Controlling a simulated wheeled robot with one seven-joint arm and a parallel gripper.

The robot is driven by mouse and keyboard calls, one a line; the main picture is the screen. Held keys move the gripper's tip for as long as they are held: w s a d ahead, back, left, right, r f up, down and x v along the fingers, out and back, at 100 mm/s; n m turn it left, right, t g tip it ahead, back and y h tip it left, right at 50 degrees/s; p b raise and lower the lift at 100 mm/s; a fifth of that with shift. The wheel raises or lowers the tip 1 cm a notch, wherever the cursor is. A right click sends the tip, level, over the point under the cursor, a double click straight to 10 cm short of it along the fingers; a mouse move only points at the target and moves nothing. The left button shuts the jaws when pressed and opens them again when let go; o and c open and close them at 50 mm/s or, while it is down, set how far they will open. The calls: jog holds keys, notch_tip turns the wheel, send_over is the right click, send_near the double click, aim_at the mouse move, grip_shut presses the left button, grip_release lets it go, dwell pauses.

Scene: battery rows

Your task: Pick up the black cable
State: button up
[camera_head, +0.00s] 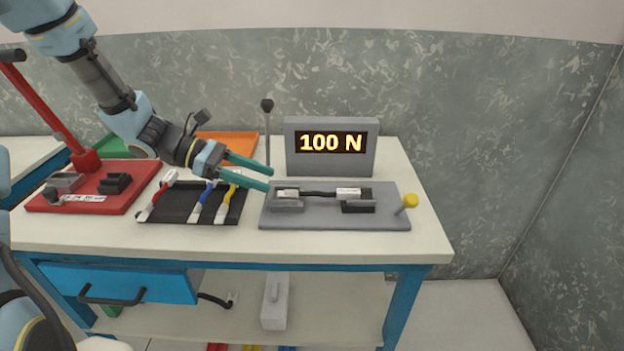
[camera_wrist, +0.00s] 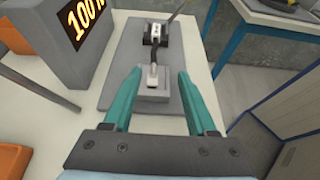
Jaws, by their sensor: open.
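The black cable (camera_head: 318,193) lies across the grey test fixture (camera_head: 282,221), each end seated in a holder. Its right end carries a white label and sits in a black block (camera_head: 358,207); its left end rests in a grey block (camera_head: 288,206). In the wrist view the cable (camera_wrist: 155,55) runs away from me, its near end at the grey block (camera_wrist: 153,95). My gripper (camera_head: 271,180) has teal fingers, open and empty, beside the cable's left end. In the wrist view the fingers (camera_wrist: 153,88) stand on either side of the near block, apart from the cable.
A grey display (camera_head: 332,164) reading 100 N stands behind the fixture. A thin post with a black knob (camera_head: 267,106) rises behind my fingers. A yellow knob (camera_head: 410,200) is at the fixture's right. A black tray (camera_head: 178,215) with red, blue and yellow cables and a red press (camera_head: 120,190) are left.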

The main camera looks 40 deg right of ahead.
aim_at(314, 191)
jog(key=x, duration=0.3)
jog(key=p+x, duration=0.1)
jog(key=x, duration=0.3)
jog(key=d+p+x, duration=0.1)
jog(key=x, duration=0.2)
jog(key=shift+w+d+r, duration=0.1)
jog(key=shift+d, duration=0.15)
grip_shut()
dwell(0.4)
